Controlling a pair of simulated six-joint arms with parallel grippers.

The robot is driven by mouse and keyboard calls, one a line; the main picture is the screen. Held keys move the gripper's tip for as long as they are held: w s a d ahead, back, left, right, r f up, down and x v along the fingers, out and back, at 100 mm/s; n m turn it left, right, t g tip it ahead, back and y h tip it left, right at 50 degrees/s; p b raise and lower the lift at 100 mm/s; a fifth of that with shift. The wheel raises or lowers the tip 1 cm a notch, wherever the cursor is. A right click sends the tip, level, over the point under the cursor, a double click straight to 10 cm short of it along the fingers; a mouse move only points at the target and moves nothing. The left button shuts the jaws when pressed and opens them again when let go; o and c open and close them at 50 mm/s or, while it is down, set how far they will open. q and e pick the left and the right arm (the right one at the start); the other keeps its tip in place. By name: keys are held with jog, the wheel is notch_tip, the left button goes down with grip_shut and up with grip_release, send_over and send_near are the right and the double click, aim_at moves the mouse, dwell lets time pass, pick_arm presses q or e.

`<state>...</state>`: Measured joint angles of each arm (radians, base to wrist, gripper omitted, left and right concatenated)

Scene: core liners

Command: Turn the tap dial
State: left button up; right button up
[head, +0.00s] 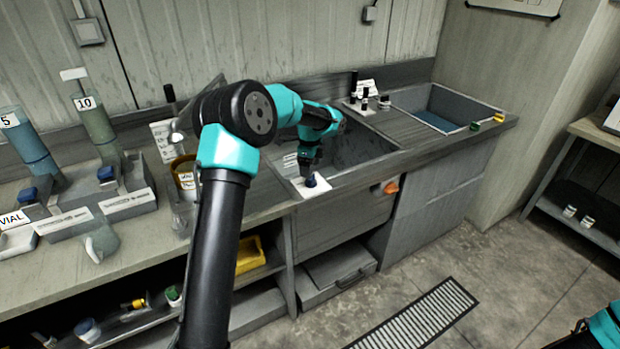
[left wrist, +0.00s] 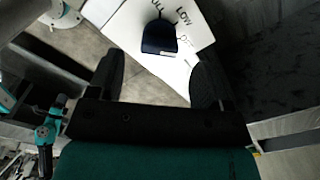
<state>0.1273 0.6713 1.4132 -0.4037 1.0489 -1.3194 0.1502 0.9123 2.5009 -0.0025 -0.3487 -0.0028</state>
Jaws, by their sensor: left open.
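The tap dial (head: 311,181) is a small dark blue knob on a white label plate (head: 322,188) at the front edge of the sink. In the left wrist view the dial (left wrist: 159,37) stands on the white plate (left wrist: 128,22), with the printed words "LOW" and part of another ending in "ULL". My left gripper (head: 309,166) points down just above the dial in the head view. In the left wrist view its two dark fingers (left wrist: 158,82) are apart, with the dial beyond them and between their lines. Whether they touch it is not shown. My right gripper (head: 582,326) is only partly visible at the lower right edge.
The sink basin (head: 365,150) lies behind the dial. A second basin (head: 440,105) with blue inside is further right. An orange knob (head: 391,187) sits on the cabinet front. Tall cylinders (head: 98,125) stand on the left counter.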

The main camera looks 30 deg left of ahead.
aim_at(311, 180)
pick_arm(q)
notch_tip(311, 180, down, 5)
jog(key=shift+f, duration=0.1)
jog(key=shift+c, duration=0.4)
jog(key=c, duration=0.8)
jog(key=shift+c, duration=0.2)
